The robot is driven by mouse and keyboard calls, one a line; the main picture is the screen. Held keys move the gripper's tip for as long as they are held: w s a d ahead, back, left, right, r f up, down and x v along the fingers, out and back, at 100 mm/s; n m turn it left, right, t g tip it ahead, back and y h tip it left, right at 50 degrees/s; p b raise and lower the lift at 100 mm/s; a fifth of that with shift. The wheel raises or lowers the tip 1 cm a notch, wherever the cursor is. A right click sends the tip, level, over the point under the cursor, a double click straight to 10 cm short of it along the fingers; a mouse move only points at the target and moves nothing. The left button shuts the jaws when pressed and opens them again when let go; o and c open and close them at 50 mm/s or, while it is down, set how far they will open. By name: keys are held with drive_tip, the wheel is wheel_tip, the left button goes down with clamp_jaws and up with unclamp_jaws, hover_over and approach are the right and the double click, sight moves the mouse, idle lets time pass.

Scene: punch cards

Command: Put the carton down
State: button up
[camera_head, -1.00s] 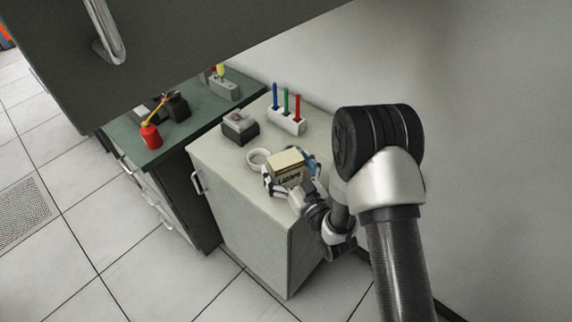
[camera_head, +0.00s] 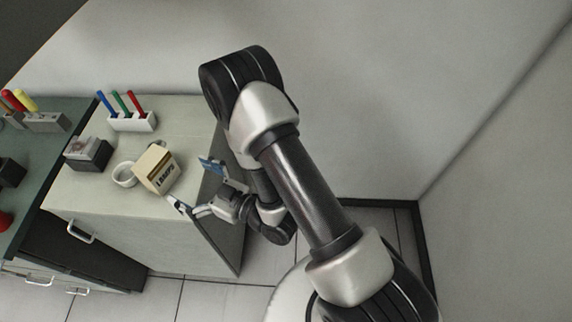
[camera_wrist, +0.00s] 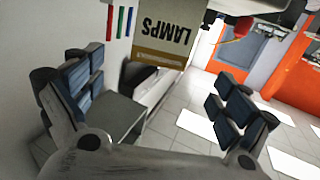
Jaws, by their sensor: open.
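The carton (camera_head: 155,169) is a small tan box marked "LAMPS". In the head view it rests on the pale cabinet top (camera_head: 190,120), touching or very close to a white ring. My gripper (camera_head: 193,187) is open and empty, to the right of the carton near the cabinet's edge, with a gap between them. In the wrist view the carton (camera_wrist: 160,32) shows upside down at the top, beyond and between the spread fingers (camera_wrist: 155,98). Nothing is between the finger pads.
A white ring (camera_head: 118,176) lies left of the carton. A dark box with a grey top (camera_head: 87,153) and a white holder with blue, green and red sticks (camera_head: 132,122) stand farther back. A green-topped bench (camera_head: 50,150) adjoins on the left. A wall rises behind.

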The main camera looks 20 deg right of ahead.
drive_tip(key=w+d+r+g+h, duration=0.1)
drive_tip(key=w+d+r+h, duration=0.35)
drive_tip(key=w, duration=0.25)
drive_tip(key=s+d+r+m+g+h, duration=0.1)
drive_tip(key=d+r+m+h, duration=0.2)
drive_tip(key=d+r+h, duration=0.5)
drive_tip(key=s+d+r+m+g, duration=0.2)
drive_tip(key=s+d, duration=0.1)
drive_tip(key=s, duration=0.5)
drive_tip(key=s+d+r+m+g, duration=0.2)
drive_tip(key=s+d+r, duration=0.1)
drive_tip(key=s, duration=0.5)
drive_tip(key=s+d+r+m+g, duration=0.2)
drive_tip(key=s+d+r, duration=0.1)
drive_tip(key=s, duration=0.6)
drive_tip(key=shift+d+r, duration=0.2)
drive_tip(key=shift+d, duration=0.6)
